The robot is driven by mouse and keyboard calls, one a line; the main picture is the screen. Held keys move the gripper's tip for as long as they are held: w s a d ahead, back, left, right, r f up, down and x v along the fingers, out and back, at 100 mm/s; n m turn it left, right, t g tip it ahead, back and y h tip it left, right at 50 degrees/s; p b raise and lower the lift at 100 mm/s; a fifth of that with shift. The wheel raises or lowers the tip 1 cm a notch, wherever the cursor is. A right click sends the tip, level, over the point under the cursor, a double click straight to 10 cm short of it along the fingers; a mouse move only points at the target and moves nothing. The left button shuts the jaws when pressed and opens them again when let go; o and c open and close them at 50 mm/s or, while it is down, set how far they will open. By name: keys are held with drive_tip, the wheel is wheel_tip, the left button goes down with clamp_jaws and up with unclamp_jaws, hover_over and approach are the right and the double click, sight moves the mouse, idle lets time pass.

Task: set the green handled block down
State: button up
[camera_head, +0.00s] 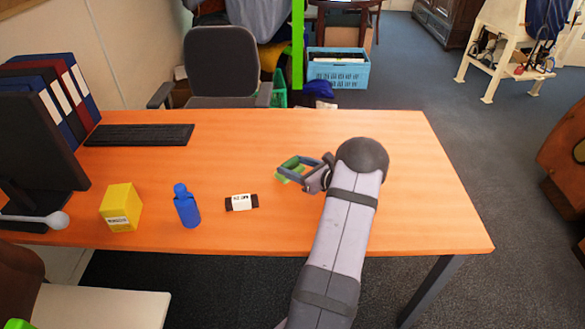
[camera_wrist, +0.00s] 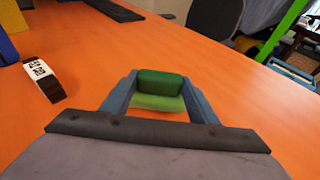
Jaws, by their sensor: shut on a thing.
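The green handled block (camera_wrist: 160,84) shows between the two blue fingers of my gripper (camera_wrist: 158,98) in the wrist view, with a darker green upper part and a lighter green lower part. My gripper is shut on it. In the head view the green block (camera_head: 291,174) is small and partly hidden by my gripper (camera_head: 297,168), over the right-middle part of the orange table (camera_head: 400,215). I cannot tell whether the block touches the table top or is a little above it.
A black bar with a white label (camera_head: 241,202) lies left of my gripper. Further left stand a blue bottle (camera_head: 187,208) and a yellow box (camera_head: 121,207). A keyboard (camera_head: 138,135) lies at the back left. The table's right side is clear.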

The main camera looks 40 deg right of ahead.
wheel_tip(320, 180, up, 10)
drive_tip(key=shift+b, duration=0.35)
drive_tip(key=shift+f, duration=0.15)
drive_tip(key=w+a+f+n+g+y+b, duration=0.1)
drive_tip(key=w+a+f+n+y+b, duration=0.15)
drive_tip(key=w+a, duration=0.7)
drive_tip(key=w+a+f+n+g+y+b, duration=0.1)
drive_tip(key=w+a+n+y+b, duration=0.4)
drive_tip(key=a, duration=0.8)
drive_tip(key=shift+w+r+m+t+h, duration=0.5)
drive_tip(key=shift+w+r+m+h, duration=0.9)
drive_tip(key=shift+w, duration=2)
drive_tip(key=shift+y, duration=0.35)
drive_tip(key=shift+a+f, duration=0.2)
drive_tip(key=shift+f, duration=2.05)
drive_tip(key=shift+a+f, duration=0.2)
drive_tip(key=shift+f, duration=2.05)
drive_tip(key=shift+f+b, duration=0.1)
drive_tip(key=shift+b, duration=0.2)
